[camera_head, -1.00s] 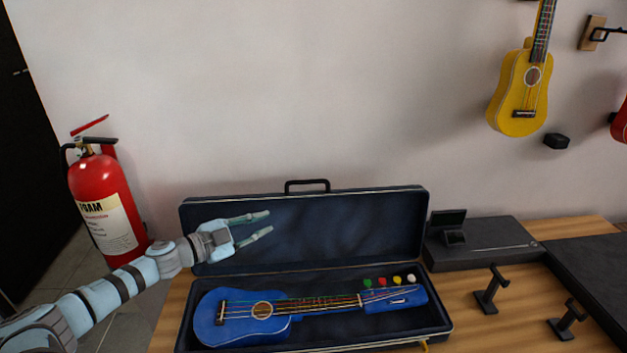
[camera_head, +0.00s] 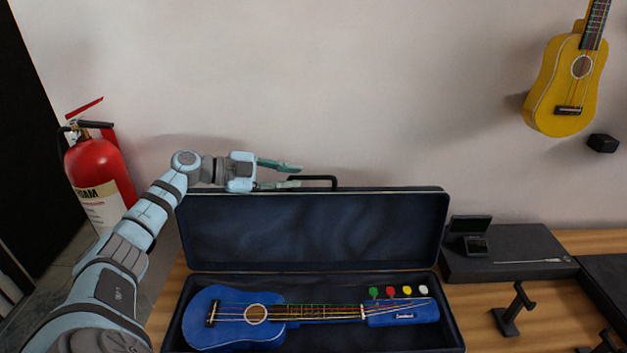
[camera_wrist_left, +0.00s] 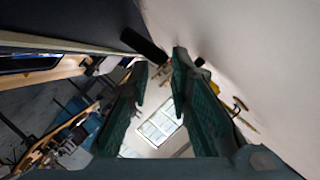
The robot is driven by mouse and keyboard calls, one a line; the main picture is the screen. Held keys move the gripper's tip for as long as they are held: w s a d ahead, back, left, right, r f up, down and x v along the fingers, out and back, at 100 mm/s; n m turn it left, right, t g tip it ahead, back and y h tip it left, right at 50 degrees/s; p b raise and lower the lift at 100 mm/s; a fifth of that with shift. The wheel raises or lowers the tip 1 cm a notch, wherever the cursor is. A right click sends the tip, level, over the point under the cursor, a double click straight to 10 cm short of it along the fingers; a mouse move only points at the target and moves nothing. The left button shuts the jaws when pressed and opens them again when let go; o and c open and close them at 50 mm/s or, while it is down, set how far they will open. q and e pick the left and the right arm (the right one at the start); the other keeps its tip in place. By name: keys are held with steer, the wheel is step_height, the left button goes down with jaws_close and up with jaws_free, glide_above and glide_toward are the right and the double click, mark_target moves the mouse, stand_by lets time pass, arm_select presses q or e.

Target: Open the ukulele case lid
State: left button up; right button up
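The ukulele case lid (camera_head: 315,230) stands upright, with its dark blue lining facing me and a black handle (camera_head: 318,178) on its top edge. The case base (camera_head: 452,325) lies open on the wooden table. A blue ukulele (camera_head: 235,318) lies in it. My left gripper (camera_head: 300,176) is open and empty, level with the lid's top edge, just left of the handle. In the left wrist view, its two green fingers (camera_wrist_left: 160,75) are spread apart, with the dark handle (camera_wrist_left: 144,44) beyond their tips. I cannot tell if they touch. My right gripper is not in view.
A black case (camera_head: 505,252) and small black stands (camera_head: 513,310) are on the wooden table (camera_head: 465,295) at the right. A red fire extinguisher (camera_head: 98,175) stands at the left. A yellow ukulele (camera_head: 565,85) hangs on the wall.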

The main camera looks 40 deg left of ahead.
mark_target(305, 177)
arm_select(q)
steer(key=b+x, duration=0.1)
steer(key=x, duration=0.5)
steer(key=shift+w+d, duration=0.1)
jaws_close()
